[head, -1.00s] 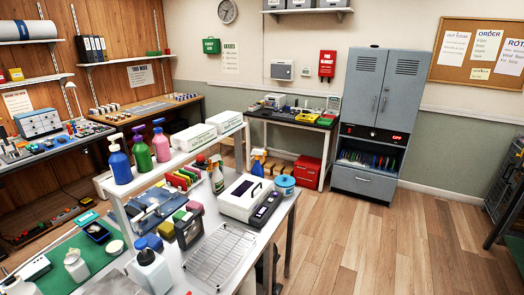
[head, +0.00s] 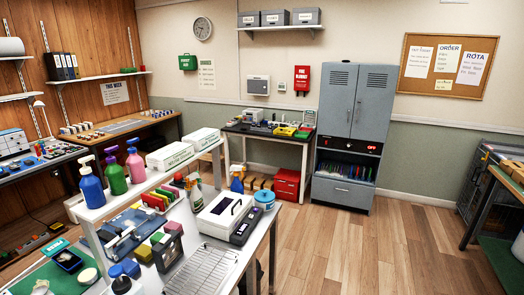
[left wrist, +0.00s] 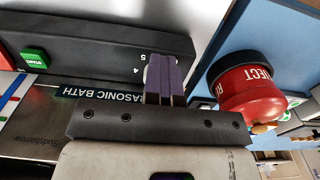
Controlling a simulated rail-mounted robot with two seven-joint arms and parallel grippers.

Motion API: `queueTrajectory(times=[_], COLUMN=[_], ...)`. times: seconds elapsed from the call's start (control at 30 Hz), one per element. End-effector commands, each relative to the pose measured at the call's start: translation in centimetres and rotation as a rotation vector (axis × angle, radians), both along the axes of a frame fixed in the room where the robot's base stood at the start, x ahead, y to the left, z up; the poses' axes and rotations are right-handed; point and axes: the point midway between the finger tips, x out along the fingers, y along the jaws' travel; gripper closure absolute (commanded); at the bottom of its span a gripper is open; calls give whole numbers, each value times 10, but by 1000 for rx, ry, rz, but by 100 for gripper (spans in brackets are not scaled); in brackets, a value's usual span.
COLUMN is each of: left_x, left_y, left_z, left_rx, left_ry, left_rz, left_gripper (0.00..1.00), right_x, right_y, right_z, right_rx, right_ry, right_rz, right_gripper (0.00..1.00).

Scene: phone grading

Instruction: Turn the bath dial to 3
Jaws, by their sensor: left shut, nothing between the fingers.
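In the left wrist view the ultrasonic bath's dark panel (left wrist: 95,45) fills the upper left, with a green START button (left wrist: 33,58) and part of the name ULTRASONIC BATH. The figures 4 and 5 show on the panel just left of my left gripper (left wrist: 163,72). Its purple fingers are shut, with nothing between them, and lie over the dial's place. The dial is mostly hidden behind them, so its setting and any contact cannot be told. In the head view a white box with a dark front (head: 222,214) on the bench may be the bath. My right gripper is not in view.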

Motion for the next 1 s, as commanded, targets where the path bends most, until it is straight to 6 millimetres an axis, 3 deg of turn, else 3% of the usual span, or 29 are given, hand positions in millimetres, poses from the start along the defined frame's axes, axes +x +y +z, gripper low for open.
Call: queueTrajectory(times=[0.4, 0.87, 1.0], left_x=[-1, 1, 22], left_y=[-1, -2, -27], left_z=[50, 52, 56], left_rx=[-2, -11, -181], left_ry=[2, -7, -122], left_rz=[0, 71, 221], left_gripper=[100, 100, 100], right_x=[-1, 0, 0], right_y=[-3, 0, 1], right_z=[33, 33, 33], right_rx=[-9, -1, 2], right_ry=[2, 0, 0], right_rz=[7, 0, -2], right_gripper=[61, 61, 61])
